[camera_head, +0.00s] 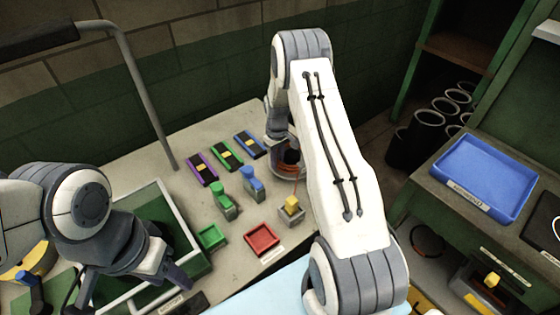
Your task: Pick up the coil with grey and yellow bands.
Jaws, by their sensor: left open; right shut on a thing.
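My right gripper (287,152) points down at the table's far right side, partly hidden by its own arm. It is shut on a small ring-shaped coil (286,174) with grey and reddish-orange parts. Much of this coil is hidden, and I cannot tell whether it has yellow bands or touches the table. My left gripper (172,277) is open and empty, low at the left near the green-lined tray (178,222).
Purple, green and blue blocks (226,154) lie in a row. Green and blue upright pieces (224,199), a yellow-topped block (291,207), a small green tray (211,238) and a red tray (262,239) stand nearer. A blue tray (483,176) and black tubes are right.

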